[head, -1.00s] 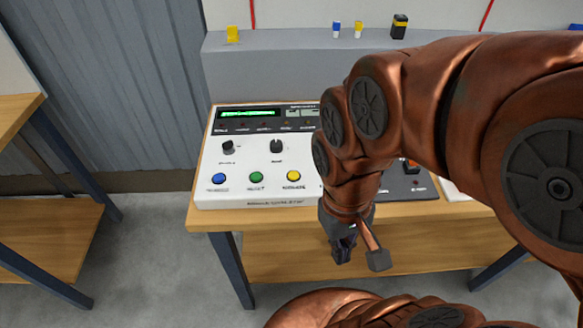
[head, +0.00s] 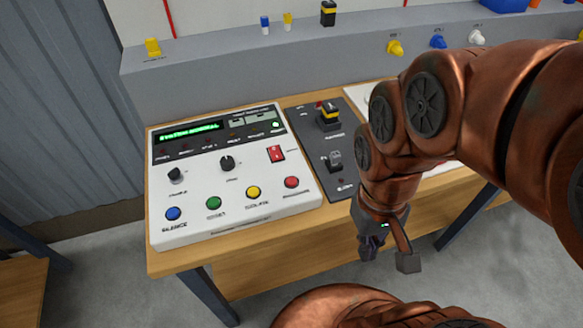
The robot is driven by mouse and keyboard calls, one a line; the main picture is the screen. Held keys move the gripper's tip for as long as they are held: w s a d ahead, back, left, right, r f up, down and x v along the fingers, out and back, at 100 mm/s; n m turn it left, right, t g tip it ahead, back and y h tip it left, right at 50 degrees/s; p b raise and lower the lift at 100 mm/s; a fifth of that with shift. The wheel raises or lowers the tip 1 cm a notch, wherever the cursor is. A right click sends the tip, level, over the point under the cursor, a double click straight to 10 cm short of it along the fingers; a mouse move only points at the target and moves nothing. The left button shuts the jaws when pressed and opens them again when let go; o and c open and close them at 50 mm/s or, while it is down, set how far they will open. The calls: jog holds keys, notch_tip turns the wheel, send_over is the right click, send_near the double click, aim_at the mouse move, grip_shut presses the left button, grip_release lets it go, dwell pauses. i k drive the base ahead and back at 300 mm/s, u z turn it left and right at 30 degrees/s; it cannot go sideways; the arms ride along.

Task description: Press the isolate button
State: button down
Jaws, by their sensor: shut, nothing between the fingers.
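The yellow isolate button (head: 253,192) is on the front part of a white control panel (head: 240,218), with a label below it that reads like "ISOLATE". It sits between a green button (head: 213,203) and a red button (head: 292,182). A blue button (head: 173,214) is at the far left of the row. My gripper (head: 371,248) is shut and empty. It points down in front of the table's front edge, to the right of the panel and apart from the button. The fingertips are small and partly dark.
The panel also has a lit green display (head: 190,132), two black knobs and a red rocker switch (head: 276,153). A dark grey panel (head: 311,139) with a yellow-and-black switch stands to its right. A grey ledge (head: 220,68) with small coloured parts runs behind the wooden table (head: 190,258).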

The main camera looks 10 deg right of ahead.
aim_at(253, 191)
jog(key=z, duration=1.5)
jog(key=k, duration=1.5)
jog(key=u, duration=2.35)
